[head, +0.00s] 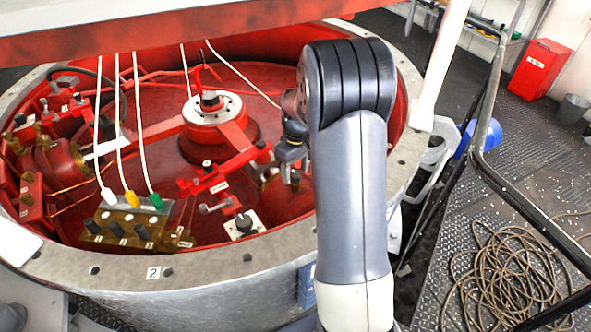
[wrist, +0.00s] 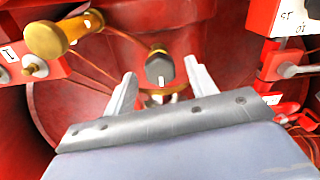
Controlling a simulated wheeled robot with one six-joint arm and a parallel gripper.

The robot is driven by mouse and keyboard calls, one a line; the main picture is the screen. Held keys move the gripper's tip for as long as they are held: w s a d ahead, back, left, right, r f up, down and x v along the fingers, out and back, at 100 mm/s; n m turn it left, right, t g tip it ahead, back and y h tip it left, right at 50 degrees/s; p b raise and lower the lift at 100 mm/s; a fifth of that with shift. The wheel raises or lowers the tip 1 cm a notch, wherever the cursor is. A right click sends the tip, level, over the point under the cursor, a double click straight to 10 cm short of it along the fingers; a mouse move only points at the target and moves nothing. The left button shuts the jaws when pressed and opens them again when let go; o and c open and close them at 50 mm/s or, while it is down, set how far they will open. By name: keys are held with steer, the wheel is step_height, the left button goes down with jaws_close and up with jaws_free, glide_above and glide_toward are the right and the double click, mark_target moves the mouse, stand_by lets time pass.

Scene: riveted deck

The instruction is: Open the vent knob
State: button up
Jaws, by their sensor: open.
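A dark grey knob with a white mark (wrist: 160,69) sits on a red rounded body in the wrist view, with a brass-coloured ring or pipe around it. I take it for the vent knob, but no label on it is readable. My gripper (wrist: 159,82) is open, its two pale fingers standing left and right of the knob in the picture. The gap to the knob cannot be judged, and no contact shows. In the head view my gripper (head: 289,165) points down into the red basin at its right side, and the knob is not clearly visible there.
A brass handle (wrist: 57,39) is at upper left in the wrist view, and a white labelled block (wrist: 291,17) at upper right. In the head view, a valve block with black knobs (head: 126,229) and a black knob on a white plate (head: 244,224) lie left of my arm.

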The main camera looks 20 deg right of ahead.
mark_target(297, 173)
step_height(297, 173, up, 10)
steer(key=shift+d+r, duration=0.2)
steer(key=shift+w, duration=0.1)
steer(key=f, duration=1)
steer(key=shift+a+f, duration=0.2)
steer(key=shift+f, duration=0.2)
